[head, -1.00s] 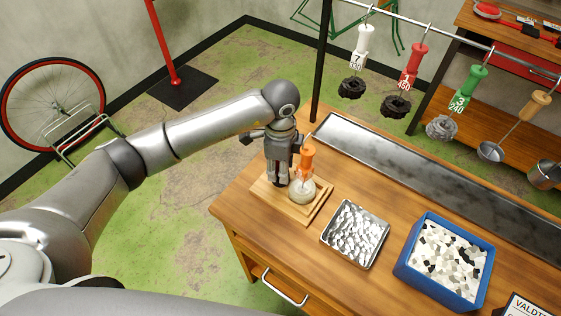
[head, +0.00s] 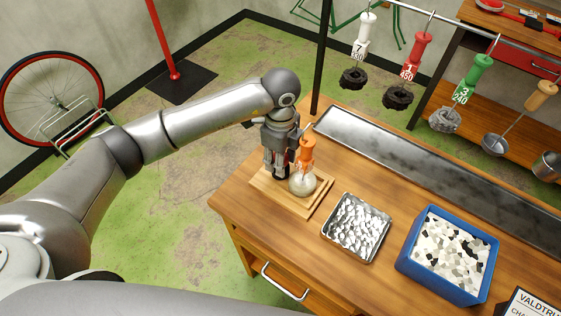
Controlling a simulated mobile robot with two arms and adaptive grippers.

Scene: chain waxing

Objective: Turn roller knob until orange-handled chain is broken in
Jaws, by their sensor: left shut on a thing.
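The orange-handled chain (head: 303,183) is a pale coil at the front of a wooden roller stand (head: 318,200) on the bench. Its orange handle (head: 308,148) stands upright above it. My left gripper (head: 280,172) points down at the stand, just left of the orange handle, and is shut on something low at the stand. The roller knob is hidden by the gripper, so I cannot make out its shape. My right gripper is not in view.
A crinkled silver tray (head: 356,228) and a blue crate (head: 402,268) of pale and dark pieces stand right of the roller stand. A long metal trough (head: 400,165) lies behind. White, red and green-handled chains (head: 408,55) hang from a rail above.

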